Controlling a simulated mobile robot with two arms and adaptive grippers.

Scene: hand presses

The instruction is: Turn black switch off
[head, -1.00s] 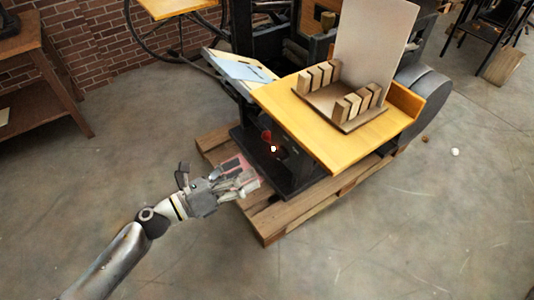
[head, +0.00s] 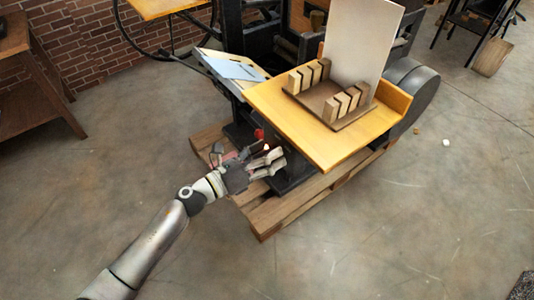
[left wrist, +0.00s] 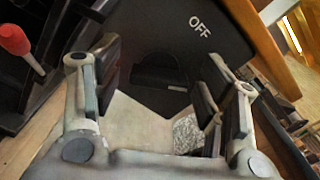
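The black switch (left wrist: 158,74) shows in the left wrist view as a dark raised piece on a black panel (left wrist: 140,35), below white "OFF" lettering (left wrist: 200,27). My left gripper (left wrist: 158,100) is open, with its two fingers spread to either side of the switch and nothing between them. In the head view the left gripper (head: 268,163) is at the black base of the press (head: 295,170), under the yellow table. It hides the switch there. I cannot tell whether the fingers touch the panel. My right gripper is in neither view.
A red knob (left wrist: 14,40) is at the left of the wrist view; it also shows in the head view (head: 259,134). The yellow table (head: 330,150) overhangs the gripper. A wooden pallet (head: 265,218) lies under the press. The floor in front is clear.

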